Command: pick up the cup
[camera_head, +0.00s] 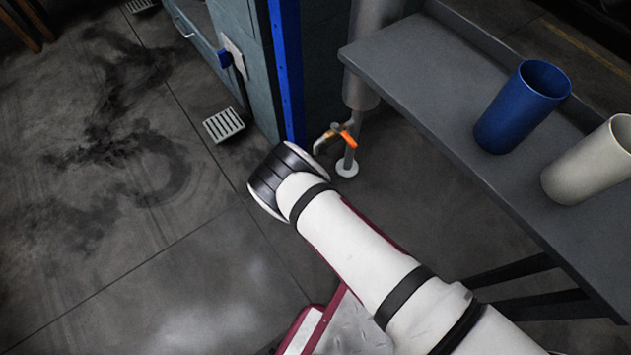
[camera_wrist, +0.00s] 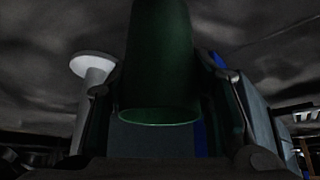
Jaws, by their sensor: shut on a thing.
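A dark green cup (camera_wrist: 158,60) fills the upper middle of the wrist view. Its lighter rim shows at its lower end, and its other end runs out of the top of the picture. My gripper (camera_wrist: 160,78) has one finger on each side of the cup and is shut on it. The gripper and the green cup do not show in the head view. A blue cup (camera_head: 515,112) and an off-white cup (camera_head: 592,165) stand on the grey bench in the head view, apart from my arm.
The grey bench (camera_head: 430,95) runs along the right. A pipe with an orange-handled valve (camera_head: 347,138) and a blue post (camera_head: 287,70) stand beyond my arm. A grey-blue cabinet (camera_head: 245,45) is at the top. Dark stained floor (camera_head: 110,230) lies open on the left.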

